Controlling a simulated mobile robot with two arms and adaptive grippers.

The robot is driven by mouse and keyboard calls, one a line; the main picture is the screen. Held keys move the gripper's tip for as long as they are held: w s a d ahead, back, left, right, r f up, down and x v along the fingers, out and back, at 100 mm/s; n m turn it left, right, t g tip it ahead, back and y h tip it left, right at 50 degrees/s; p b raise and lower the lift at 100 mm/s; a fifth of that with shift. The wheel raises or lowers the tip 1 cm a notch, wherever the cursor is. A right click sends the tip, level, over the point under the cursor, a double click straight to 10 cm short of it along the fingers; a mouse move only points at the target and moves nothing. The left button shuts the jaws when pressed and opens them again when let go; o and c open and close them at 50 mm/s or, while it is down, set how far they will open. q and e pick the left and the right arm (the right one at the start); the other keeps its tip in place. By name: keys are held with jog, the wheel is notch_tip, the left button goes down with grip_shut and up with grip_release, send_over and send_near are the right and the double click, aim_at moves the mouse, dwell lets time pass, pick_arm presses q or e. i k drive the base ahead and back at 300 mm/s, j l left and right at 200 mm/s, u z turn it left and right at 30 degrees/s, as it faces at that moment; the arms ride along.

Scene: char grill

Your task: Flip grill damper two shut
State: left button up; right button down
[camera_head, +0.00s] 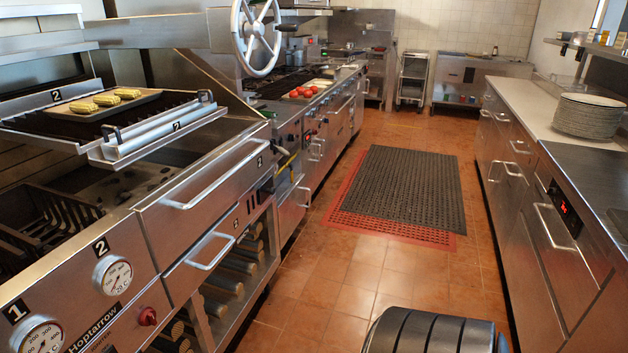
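The char grill (70,310) stands along the left side, with several parts labelled 2. A gauge (113,275) with a 2 tag above it sits on its front. Right of it is a steel front panel (205,190) with a long bar handle and a 2 tag. Below that is a second, smaller front (213,252) with a bar handle; its tag is too small to read surely. A dark red knob (148,316) sits low on the front. I cannot tell which part is damper two or whether it is open. Neither of my grippers is in view.
Corn cobs lie on a tray (82,113) on the raised grate. A spoked handwheel (256,38) hangs above the grill. Logs fill the shelf (235,275) below. A right counter (575,150) bears stacked plates (589,115). Mats (405,190) cover the aisle floor, otherwise clear.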

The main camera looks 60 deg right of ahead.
aim_at(266, 190)
jog(key=z, duration=1.7)
jog(key=i+l+u, duration=0.35)
jog(key=i+l, duration=0.2)
jog(key=i, duration=0.45)
jog(key=i+l+u, duration=0.4)
jog(key=i+l, duration=0.4)
jog(key=i, duration=0.15)
